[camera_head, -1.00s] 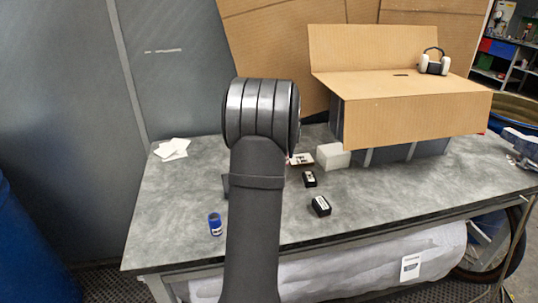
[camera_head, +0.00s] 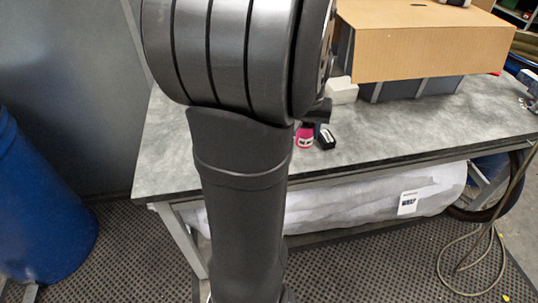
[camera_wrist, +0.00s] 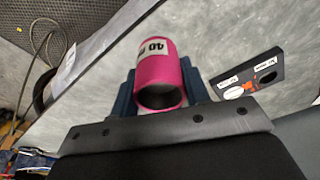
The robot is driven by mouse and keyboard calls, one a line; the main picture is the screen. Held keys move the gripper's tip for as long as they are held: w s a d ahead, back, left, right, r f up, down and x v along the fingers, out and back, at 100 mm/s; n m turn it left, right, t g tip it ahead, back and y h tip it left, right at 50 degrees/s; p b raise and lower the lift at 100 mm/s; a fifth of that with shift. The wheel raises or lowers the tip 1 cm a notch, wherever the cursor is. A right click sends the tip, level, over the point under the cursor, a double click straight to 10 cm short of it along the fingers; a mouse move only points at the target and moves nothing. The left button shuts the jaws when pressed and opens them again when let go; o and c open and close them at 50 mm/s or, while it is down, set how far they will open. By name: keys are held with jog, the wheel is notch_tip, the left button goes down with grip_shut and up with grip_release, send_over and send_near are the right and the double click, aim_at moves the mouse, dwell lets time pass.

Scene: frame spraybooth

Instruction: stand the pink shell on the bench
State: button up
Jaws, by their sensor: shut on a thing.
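The pink shell (camera_wrist: 152,68) is a hollow cylinder with a white label reading 40. In the wrist view it sits between the two dark blue fingers of my gripper (camera_wrist: 160,92), which is shut on it. Its open end faces the wrist camera. In the head view a small part of the pink shell (camera_head: 304,137) shows beside my arm, over the grey bench (camera_head: 420,128). My arm hides most of the gripper there. I cannot tell whether the shell touches the bench.
A flat black case (camera_wrist: 246,82) with white labels shows in the wrist view. A white block (camera_head: 342,91) and a cardboard-topped grey crate (camera_head: 430,45) stand behind. The bench's right front is clear.

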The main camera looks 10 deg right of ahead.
jog(key=shift+s+a+f, duration=0.15)
jog(key=shift+s+a, duration=0.05)
jog(key=shift+s, duration=0.05)
jog(key=w+a+f, duration=0.4)
jog(key=w+a, duration=0.1)
jog(key=w+a+f, duration=0.2)
jog(key=w+a, duration=0.1)
jog(key=shift+f, duration=2.45)
jog(key=shift+f, duration=0.2)
jog(key=o, duration=1)
jog(key=shift+r, duration=0.1)
notch_tip(320, 180, up, 12)
jog(key=s, duration=0.1)
jog(key=shift+s+a, duration=0.3)
jog(key=shift+a, duration=0.05)
